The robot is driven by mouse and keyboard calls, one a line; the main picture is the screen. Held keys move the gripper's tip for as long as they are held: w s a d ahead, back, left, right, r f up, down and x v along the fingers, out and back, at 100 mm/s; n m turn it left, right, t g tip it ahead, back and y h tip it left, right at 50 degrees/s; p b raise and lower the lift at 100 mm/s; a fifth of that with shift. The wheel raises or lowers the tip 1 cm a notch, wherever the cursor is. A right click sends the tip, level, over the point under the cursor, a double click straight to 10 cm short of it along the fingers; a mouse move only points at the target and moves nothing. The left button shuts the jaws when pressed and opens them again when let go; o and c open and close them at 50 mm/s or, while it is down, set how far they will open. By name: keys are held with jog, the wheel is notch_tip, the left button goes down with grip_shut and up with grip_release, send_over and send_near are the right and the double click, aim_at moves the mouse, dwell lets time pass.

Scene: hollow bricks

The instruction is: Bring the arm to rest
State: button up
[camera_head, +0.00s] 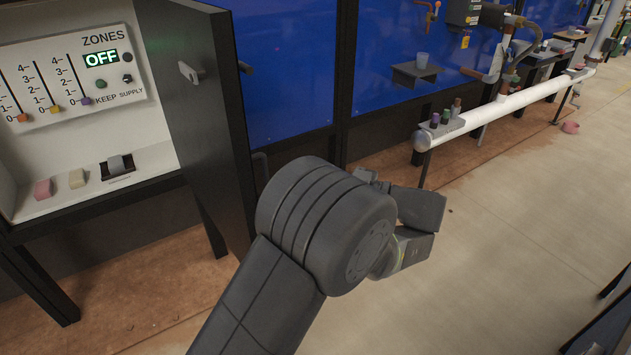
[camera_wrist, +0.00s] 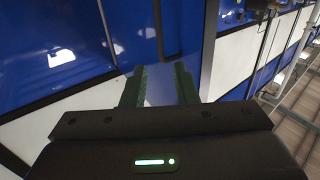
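My arm reaches up from the bottom of the head view, with its large dark grey joint in the middle. My gripper (camera_head: 425,228) is beyond that joint, partly hidden by it, in front of the floor right of the open cabinet door. In the wrist view my gripper (camera_wrist: 160,72) shows two dark green fingers standing apart with nothing between them. It is open and empty. A green light is lit on its body.
The dark cabinet door (camera_head: 207,118) stands open close left of my arm. The control panel (camera_head: 75,75) reads OFF, with several small blocks on the ledge below. A white pipe rail (camera_head: 500,105) runs at upper right. The floor (camera_head: 510,260) at right is clear.

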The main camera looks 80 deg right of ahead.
aim_at(267, 171)
jog(key=shift+w, duration=0.15)
jog(key=w+d, duration=0.1)
jog(key=w, duration=0.8)
jog(key=w+d, duration=0.1)
jog(key=w, duration=0.3)
jog(key=shift+w+d+f+p, duration=0.1)
jog(key=shift+w+d+p, duration=0.05)
jog(key=shift+d+p, duration=0.2)
jog(key=shift+a, duration=0.1)
